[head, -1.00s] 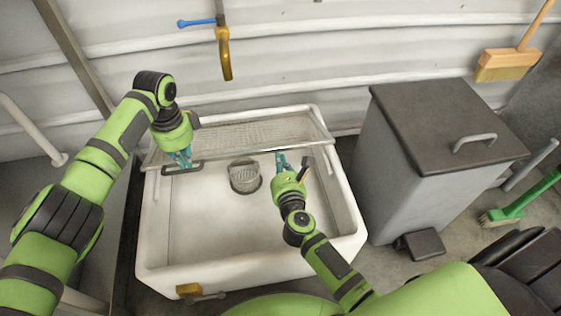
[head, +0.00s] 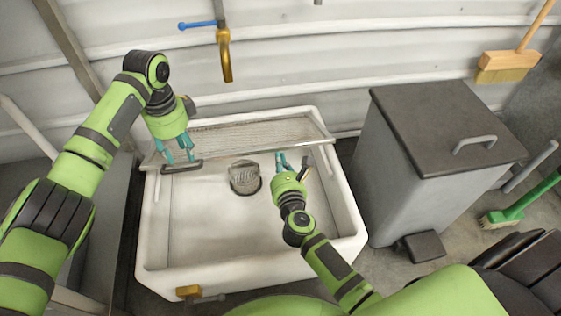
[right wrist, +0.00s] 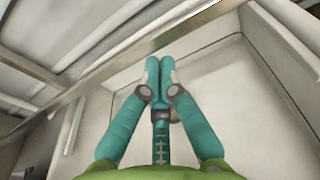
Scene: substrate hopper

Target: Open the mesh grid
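The mesh grid (head: 255,134) is a pale metal mesh panel across the back of the white sink (head: 215,270). Its near edge is a metal bar; I cannot tell how far it is tilted. A dark handle (head: 182,167) is at its left end and another (head: 305,168) at its right end. My left gripper (head: 180,160) is open, its fingertips just above the left handle. My right gripper (head: 281,155) is at the near edge, left of the right handle. In the right wrist view its fingertips (right wrist: 160,66) are together and empty, in front of the metal bar (right wrist: 100,83).
A round drain strainer (head: 244,177) sits in the otherwise empty basin. A brass tap (head: 224,55) hangs above the grid. A grey lidded bin (head: 400,180) stands right of the sink. A green brush (head: 512,213) is farther right.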

